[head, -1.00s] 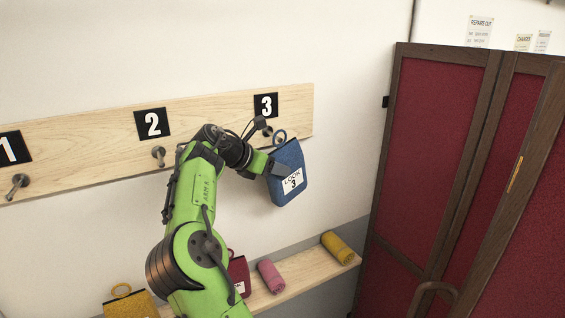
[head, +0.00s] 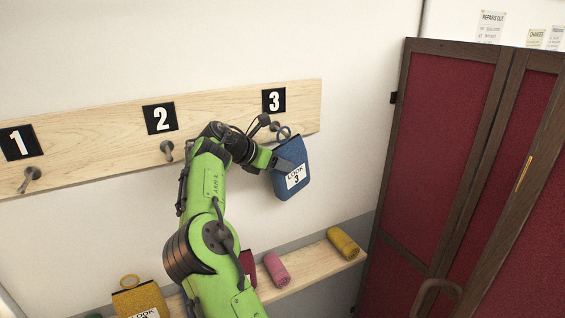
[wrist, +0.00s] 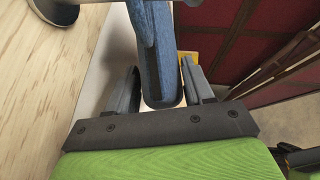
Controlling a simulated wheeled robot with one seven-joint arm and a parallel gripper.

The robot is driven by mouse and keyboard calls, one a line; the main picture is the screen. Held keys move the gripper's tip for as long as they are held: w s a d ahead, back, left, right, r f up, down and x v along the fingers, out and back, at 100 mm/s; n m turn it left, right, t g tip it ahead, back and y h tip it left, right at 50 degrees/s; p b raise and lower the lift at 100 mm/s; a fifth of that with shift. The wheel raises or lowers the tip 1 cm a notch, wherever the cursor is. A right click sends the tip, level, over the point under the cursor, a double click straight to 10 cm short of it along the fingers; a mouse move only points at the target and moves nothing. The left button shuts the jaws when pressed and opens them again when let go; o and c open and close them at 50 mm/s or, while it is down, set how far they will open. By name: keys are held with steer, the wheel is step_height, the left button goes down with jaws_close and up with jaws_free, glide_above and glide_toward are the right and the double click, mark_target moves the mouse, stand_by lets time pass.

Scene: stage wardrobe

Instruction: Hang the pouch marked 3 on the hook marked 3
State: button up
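The blue pouch (head: 291,167) has a white label reading LOOK 3 and a blue ring (head: 283,132) at its top. In the wrist view the pouch (wrist: 157,60) stands between the two fingers (wrist: 163,90). Hook 3 (head: 274,126) is on the board below the black plate marked 3 (head: 274,100). The ring appears close to this hook's end in the head view; I cannot tell whether the hook passes through it.
The wooden board (head: 220,122) also carries hook 2 (head: 167,150) and hook 1 (head: 31,177), both bare. A low shelf (head: 310,265) holds a yellow pouch (head: 140,300), a partly hidden red pouch (head: 248,268) and pink (head: 276,269) and yellow (head: 342,243) rolls. A red wardrobe (head: 440,160) stands right.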

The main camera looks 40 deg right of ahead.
steer(key=o, duration=0.5)
steer(key=shift+o, duration=0.2)
steer(key=s+v, duration=0.1)
steer(key=v, duration=1.5)
steer(key=s+d+f+m+t+y+b, duration=0.2)
steer(key=s+f+m+t+y+b, duration=0.15)
steer(key=s+f+m+y, duration=0.5)
steer(key=s+a+f+m+t+y+b, duration=0.1)
steer(key=s+a+f+m, duration=0.3)
steer(key=s+a+f, duration=0.4)
steer(key=s+a+f+m+t+y+b, duration=0.2)
steer(key=s+a+f+m+b, duration=0.2)
steer(key=s+a+f, duration=0.5)
steer(key=s+a+m, duration=0.1)
steer(key=a, duration=0.5)
steer(key=shift+s, duration=0.25)
